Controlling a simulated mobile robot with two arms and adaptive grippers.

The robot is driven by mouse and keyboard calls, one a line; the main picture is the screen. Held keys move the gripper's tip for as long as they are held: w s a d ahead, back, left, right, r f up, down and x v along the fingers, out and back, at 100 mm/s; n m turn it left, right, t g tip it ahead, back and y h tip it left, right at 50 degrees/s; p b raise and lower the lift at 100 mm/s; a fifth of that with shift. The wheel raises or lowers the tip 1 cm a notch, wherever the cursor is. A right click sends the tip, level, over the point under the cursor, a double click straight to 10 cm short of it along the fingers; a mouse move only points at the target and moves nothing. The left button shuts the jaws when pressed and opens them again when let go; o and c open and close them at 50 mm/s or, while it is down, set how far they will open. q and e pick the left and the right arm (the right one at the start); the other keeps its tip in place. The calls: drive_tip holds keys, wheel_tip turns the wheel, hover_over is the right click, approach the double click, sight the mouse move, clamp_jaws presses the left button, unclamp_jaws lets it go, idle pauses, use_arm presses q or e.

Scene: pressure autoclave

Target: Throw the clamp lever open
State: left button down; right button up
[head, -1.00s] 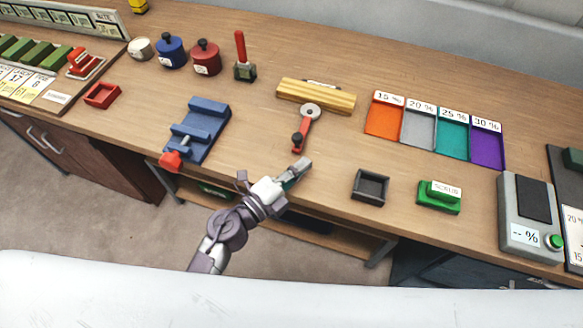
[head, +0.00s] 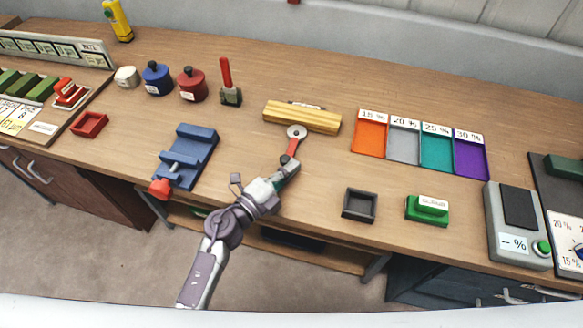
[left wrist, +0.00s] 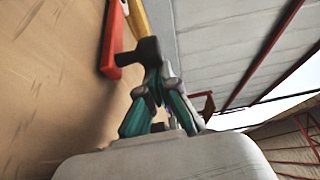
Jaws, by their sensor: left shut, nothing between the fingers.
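The red clamp lever (head: 292,147) runs from a round grey pivot (head: 297,132) toward the front edge of the bench. Its pivot sits at the front of a yellow wooden block (head: 302,117). My left gripper (head: 287,168) is shut and empty, its tip at the lever's near end and partly hiding it. I cannot tell whether they touch. In the left wrist view the red lever (left wrist: 113,40) is beside the teal-sided fingers (left wrist: 158,90), not between them. My right gripper is not in view.
A blue vise (head: 186,157) with a red knob stands left of my arm. A dark square tray (head: 360,205) and a green block (head: 428,209) lie to the right. Coloured percentage trays (head: 404,139) are further back. Bare bench lies between the lever and these trays.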

use_arm(q)
drive_tip(key=shift+a, duration=0.1)
drive_tip(key=shift+a+m+g+h, duration=0.3)
drive_tip(key=shift+g, duration=0.1)
drive_tip(key=shift+w+a+f+m+g+h+b, duration=0.1)
drive_tip(key=shift+w+a+m+g+h+b, duration=0.15)
drive_tip(key=shift+a+m+g+h, duration=0.3)
drive_tip(key=shift+w+a+r+m+g+h+b, duration=0.15)
drive_tip(key=shift+a+m+g+h+b, duration=0.25)
drive_tip(key=shift+a, duration=0.3)
drive_tip(key=shift+w+a+f+m+g+h+b, duration=0.2)
drive_tip(key=shift+a+m+g+h, duration=0.2)
drive_tip(key=shift+a+g, duration=0.2)
drive_tip(key=shift+w+a+b, duration=0.25)
drive_tip(key=shift+w+a, duration=0.2)
drive_tip(key=shift+a, duration=0.3)
drive_tip(key=shift+w+a+b, duration=0.2)
drive_tip(key=shift+w+a, duration=0.2)
drive_tip(key=shift+a, duration=0.3)
